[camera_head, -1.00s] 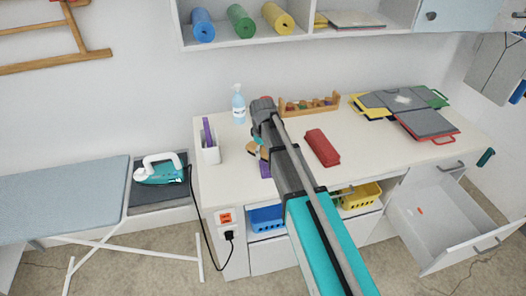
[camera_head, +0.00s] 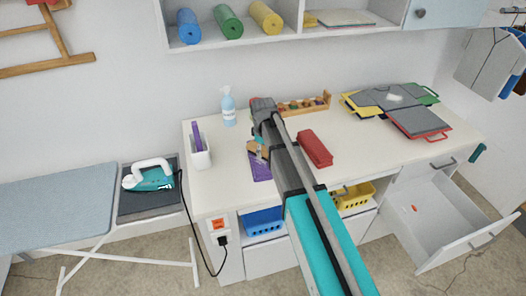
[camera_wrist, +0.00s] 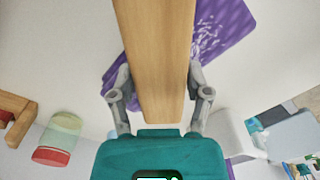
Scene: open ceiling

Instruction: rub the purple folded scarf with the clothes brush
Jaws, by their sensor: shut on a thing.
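The purple folded scarf (camera_head: 261,169) lies on the white worktop, partly hidden behind my arm. In the wrist view the scarf (camera_wrist: 228,28) shows white specks on its surface. The clothes brush (camera_wrist: 154,50), with a light wooden body, is between my fingers; its wood also shows in the head view (camera_head: 254,149). My gripper (camera_wrist: 160,85) is shut on the brush, which overlaps the scarf in the wrist view. The bristles are hidden, so I cannot tell whether they touch the cloth.
A white holder (camera_head: 200,155) with a purple item and a blue spray bottle (camera_head: 228,108) stand left of the scarf. A red case (camera_head: 315,148) lies right of my arm. A wooden rack (camera_head: 304,106) is behind. An open drawer (camera_head: 440,220) juts out at right.

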